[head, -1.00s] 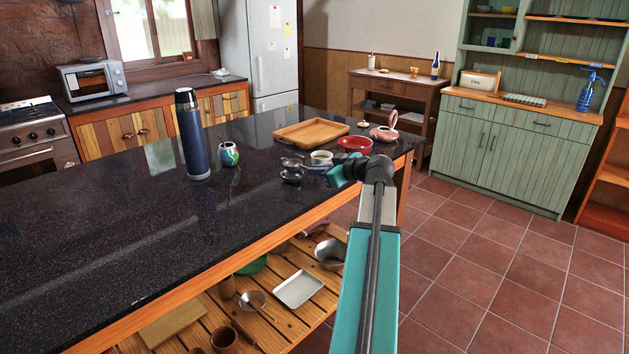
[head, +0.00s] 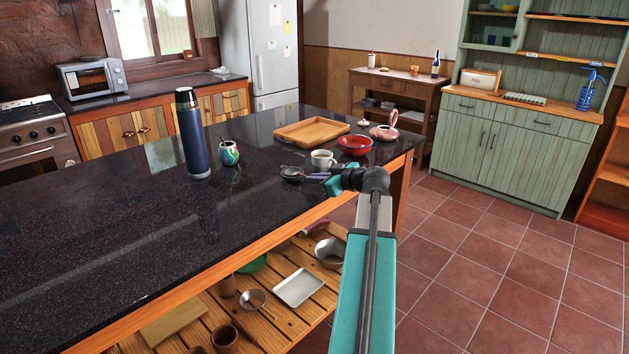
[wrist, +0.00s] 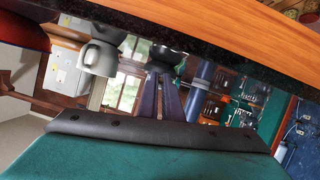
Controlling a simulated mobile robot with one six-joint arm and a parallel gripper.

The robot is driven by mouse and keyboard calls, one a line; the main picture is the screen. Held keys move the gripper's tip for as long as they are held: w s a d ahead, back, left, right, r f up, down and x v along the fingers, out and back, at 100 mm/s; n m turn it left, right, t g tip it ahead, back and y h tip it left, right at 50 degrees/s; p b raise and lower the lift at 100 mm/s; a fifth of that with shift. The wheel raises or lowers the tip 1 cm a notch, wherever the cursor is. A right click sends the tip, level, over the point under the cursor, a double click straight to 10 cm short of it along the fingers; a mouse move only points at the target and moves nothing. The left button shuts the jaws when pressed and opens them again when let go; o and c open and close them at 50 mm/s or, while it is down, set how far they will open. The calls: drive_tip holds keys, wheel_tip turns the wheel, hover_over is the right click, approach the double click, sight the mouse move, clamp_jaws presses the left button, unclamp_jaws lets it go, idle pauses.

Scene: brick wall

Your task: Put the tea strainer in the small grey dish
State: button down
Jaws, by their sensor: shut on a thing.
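The tea strainer (head: 291,170) is a small dark piece at the front right of the black counter. My gripper (head: 309,177), with purple-grey fingers, is shut on its handle side from the right. The small grey dish (head: 291,178) appears directly under the strainer and is mostly covered by it. I cannot tell whether the strainer rests in the dish or hangs just above it. In the wrist view the fingers (wrist: 161,78) close together at a dark rounded shape, and details there are hard to make out.
A white cup (head: 322,159) stands close behind my gripper, with a red bowl (head: 354,145) behind it. A wooden tray (head: 311,131), a pink pot (head: 384,132), a patterned gourd (head: 228,153) and a tall blue flask (head: 192,138) stand around. The counter's left front is clear.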

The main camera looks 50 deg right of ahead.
drive_tip(key=c, duration=1.9)
unclamp_jaws()
drive_tip(key=shift+c, duration=0.2)
drive_tip(key=shift+r, duration=0.15)
drive_tip(key=v, duration=1.2)
drive_tip(key=shift+b, duration=0.45)
